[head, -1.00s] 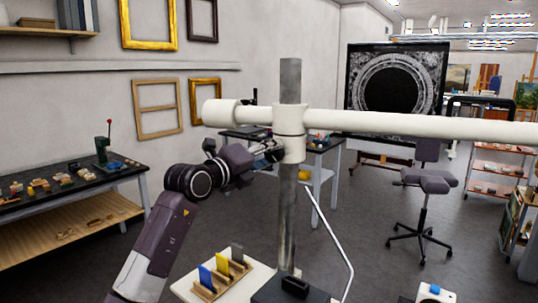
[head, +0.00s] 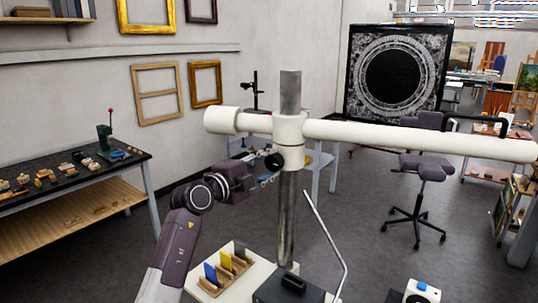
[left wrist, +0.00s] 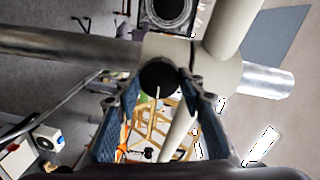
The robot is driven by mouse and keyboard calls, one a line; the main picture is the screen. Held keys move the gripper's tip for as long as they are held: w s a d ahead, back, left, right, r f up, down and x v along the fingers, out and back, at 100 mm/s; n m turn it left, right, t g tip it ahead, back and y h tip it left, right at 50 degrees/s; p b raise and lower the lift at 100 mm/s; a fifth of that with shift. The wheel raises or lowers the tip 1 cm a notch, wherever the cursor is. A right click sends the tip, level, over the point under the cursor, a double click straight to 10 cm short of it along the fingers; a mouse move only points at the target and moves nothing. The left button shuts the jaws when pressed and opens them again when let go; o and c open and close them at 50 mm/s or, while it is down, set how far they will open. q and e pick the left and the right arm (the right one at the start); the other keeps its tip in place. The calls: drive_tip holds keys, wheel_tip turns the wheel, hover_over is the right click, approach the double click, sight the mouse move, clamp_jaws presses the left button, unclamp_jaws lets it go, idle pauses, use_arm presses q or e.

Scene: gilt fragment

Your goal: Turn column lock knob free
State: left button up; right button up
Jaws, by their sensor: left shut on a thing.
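The black round column lock knob (head: 274,161) sits on the white collar (head: 289,143) that rides on the upright metal column (head: 287,215). My left gripper (head: 268,170) comes from the left and reaches the knob at the collar. In the left wrist view the knob (left wrist: 158,77) lies between the two blue-padded fingers (left wrist: 160,90), which are shut on it. A knob marking's angle cannot be made out. My right gripper is in neither view.
A long white horizontal arm (head: 420,138) crosses the collar. Below stand a dark base block (head: 290,290), a wooden rack with coloured cards (head: 226,272) and a thin bent metal rod (head: 327,235). A workbench (head: 70,180) is at left, a chair (head: 420,185) at right.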

use_arm(q)
drive_tip(key=shift+n+p, duration=0.3)
idle(0.4)
drive_tip(key=o, duration=1.2)
drive_tip(key=shift+a, duration=0.15)
drive_tip(key=shift+c, duration=0.2)
drive_tip(key=v, duration=1.2)
drive_tip(key=shift+f, duration=0.1)
